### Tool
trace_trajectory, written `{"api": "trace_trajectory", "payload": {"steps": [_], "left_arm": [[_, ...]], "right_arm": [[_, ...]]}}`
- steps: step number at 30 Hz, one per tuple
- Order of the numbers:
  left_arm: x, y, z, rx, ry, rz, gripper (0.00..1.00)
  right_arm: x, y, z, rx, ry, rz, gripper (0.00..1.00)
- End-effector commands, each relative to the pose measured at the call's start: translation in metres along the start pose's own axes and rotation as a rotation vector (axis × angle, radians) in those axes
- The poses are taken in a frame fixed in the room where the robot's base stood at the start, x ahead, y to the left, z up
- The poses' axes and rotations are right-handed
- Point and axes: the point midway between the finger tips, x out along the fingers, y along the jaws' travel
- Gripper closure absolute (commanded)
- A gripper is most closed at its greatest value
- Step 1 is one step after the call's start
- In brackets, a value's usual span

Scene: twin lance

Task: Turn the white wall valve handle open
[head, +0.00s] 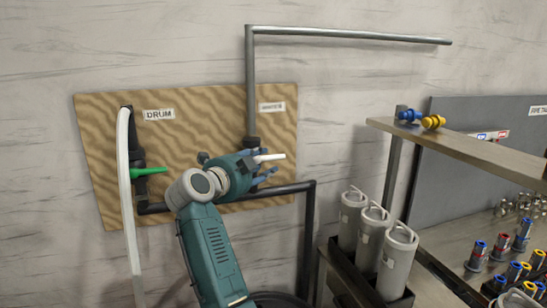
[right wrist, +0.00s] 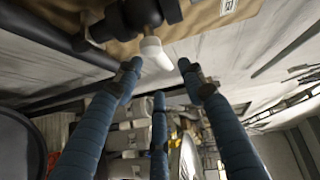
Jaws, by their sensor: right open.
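The white valve handle (head: 271,157) sticks out to the right from the pipe fitting on the wooden wall board (head: 190,112). In the right wrist view the white handle (right wrist: 154,53) points in between my fingertips, and I see no clear contact. My right gripper (head: 265,173) is at the handle, with its blue fingers just below and beside it. In the right wrist view the fingers of my right gripper (right wrist: 160,80) are spread apart and hold nothing. My gripper and wrist hide the valve body in the head view. My left gripper is not in view.
A green handle (head: 150,171) and a pale hose (head: 126,200) are at the DRUM label on the left. A dark pipe (head: 309,230) runs down right of the board. Grey canisters (head: 372,235) and a shelf (head: 455,145) with small coloured parts stand at right.

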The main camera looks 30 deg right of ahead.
Motion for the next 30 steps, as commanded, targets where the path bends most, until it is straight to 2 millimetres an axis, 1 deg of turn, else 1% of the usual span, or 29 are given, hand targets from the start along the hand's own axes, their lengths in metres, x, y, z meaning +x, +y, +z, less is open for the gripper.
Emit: {"api": "trace_trajectory", "payload": {"steps": [1, 3, 6, 10, 15, 23, 29, 30], "left_arm": [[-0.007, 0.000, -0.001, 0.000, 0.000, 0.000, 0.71], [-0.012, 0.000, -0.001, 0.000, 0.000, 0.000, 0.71], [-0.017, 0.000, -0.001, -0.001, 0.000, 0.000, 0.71], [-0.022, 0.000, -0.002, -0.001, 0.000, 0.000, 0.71], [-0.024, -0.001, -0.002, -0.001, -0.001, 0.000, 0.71], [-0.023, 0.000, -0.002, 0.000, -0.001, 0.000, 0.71], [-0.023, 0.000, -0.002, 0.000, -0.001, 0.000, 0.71], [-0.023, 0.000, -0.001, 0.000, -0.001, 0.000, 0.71]], "right_arm": [[0.012, -0.004, -0.002, -0.003, 0.005, -0.001, 0.60], [0.025, -0.004, -0.003, -0.003, 0.005, -0.001, 0.60], [0.043, -0.004, -0.002, -0.002, 0.004, -0.001, 0.60], [0.059, -0.003, -0.001, -0.001, 0.002, -0.002, 0.60], [0.069, -0.001, -0.001, 0.001, 0.001, -0.002, 0.60], [0.070, -0.001, -0.001, 0.002, 0.001, -0.002, 0.60], [0.070, -0.001, -0.001, 0.002, 0.001, -0.002, 0.98], [0.070, -0.001, -0.001, 0.002, 0.001, -0.002, 1.00]]}}
